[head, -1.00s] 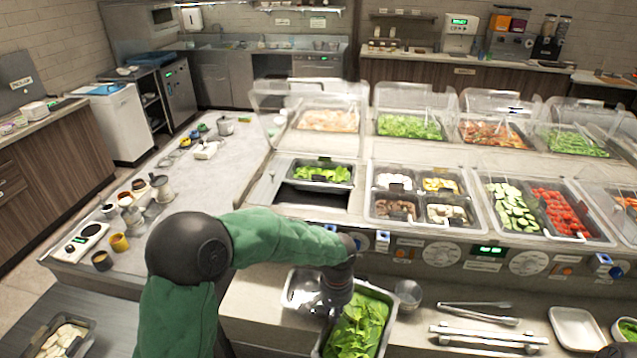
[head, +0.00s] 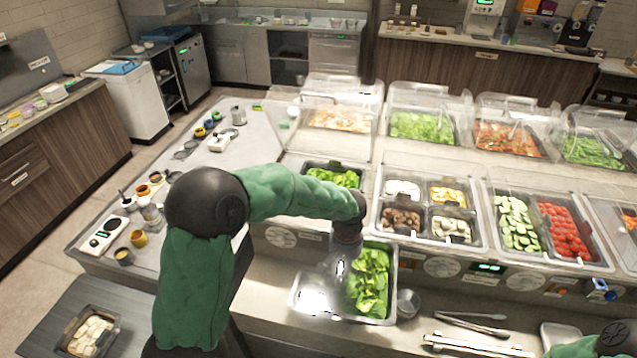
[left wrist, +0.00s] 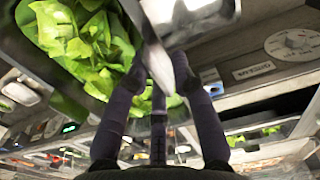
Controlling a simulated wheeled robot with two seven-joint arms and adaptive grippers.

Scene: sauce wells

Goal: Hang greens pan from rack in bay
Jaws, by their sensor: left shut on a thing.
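The greens pan (head: 392,285), a steel pan full of leafy greens, is in the head view in front of the sauce wells. My left gripper (head: 343,266) is at its left side and is shut on its rim. The left wrist view shows a steel edge (left wrist: 160,48) between the fingers, with greens close by. A smaller pan of greens (head: 333,176) sits in the counter well behind my arm. My left forearm hides the opening in front of that pan. My right gripper is out of view; only part of my right arm shows at lower right.
An empty steel pan (head: 306,299) lies on the front ledge left of the greens pan. A small steel bowl (head: 408,304) and tongs (head: 470,325) lie to the right. The counter's control panel (head: 440,266) and clear covers stand behind.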

